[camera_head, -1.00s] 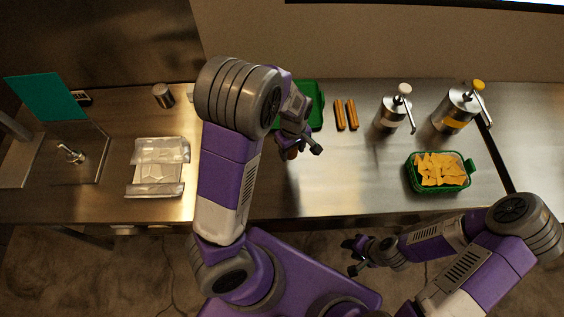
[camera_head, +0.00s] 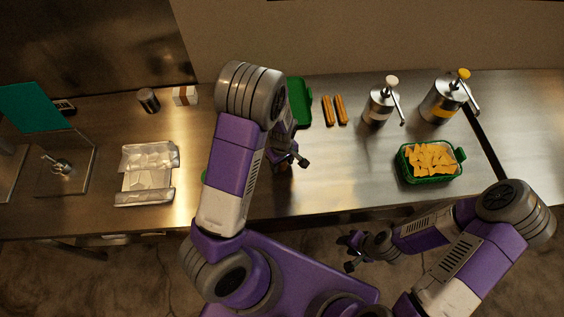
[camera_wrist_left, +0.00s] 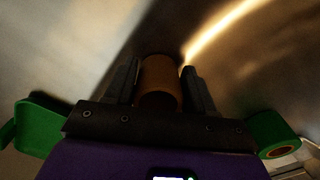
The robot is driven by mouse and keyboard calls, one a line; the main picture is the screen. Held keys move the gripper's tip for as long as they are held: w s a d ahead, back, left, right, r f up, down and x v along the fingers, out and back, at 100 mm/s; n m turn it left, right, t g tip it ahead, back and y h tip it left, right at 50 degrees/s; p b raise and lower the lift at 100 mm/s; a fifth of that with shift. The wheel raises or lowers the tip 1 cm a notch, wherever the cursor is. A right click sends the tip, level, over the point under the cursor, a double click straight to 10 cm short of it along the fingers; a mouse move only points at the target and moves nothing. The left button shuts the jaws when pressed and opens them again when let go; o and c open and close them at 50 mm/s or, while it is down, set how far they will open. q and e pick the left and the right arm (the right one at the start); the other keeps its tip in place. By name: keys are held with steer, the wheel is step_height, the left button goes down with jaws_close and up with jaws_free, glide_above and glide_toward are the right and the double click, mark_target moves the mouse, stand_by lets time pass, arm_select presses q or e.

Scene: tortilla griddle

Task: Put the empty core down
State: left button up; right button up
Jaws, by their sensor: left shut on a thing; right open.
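The empty core is a brown cylinder (camera_wrist_left: 160,80), standing between the two dark fingers of my left gripper (camera_wrist_left: 162,88) in the left wrist view. The gripper is shut on it. In the head view my left gripper (camera_head: 290,162) is over the steel counter (camera_head: 330,170), in front of the green tray (camera_head: 299,102); the arm mostly hides the core there. I cannot tell whether the core touches the counter. My right gripper (camera_head: 352,250) is open and empty, in front of the counter's edge.
A green roll with a brown core (camera_wrist_left: 272,135) lies beside my left gripper. Two brown bars (camera_head: 334,110), two pump dispensers (camera_head: 380,105) and a green basket of chips (camera_head: 430,160) stand to the right. A clear tray (camera_head: 147,175) is left. Counter right of the left gripper is clear.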

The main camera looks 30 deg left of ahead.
arm_select(q)
steer(key=shift+f, duration=0.2)
steer(key=o, duration=1)
steer(key=shift+r, duration=0.1)
steer(key=shift+r, duration=0.25)
steer(key=shift+r+p, duration=0.75)
steer(key=shift+r, duration=5.15)
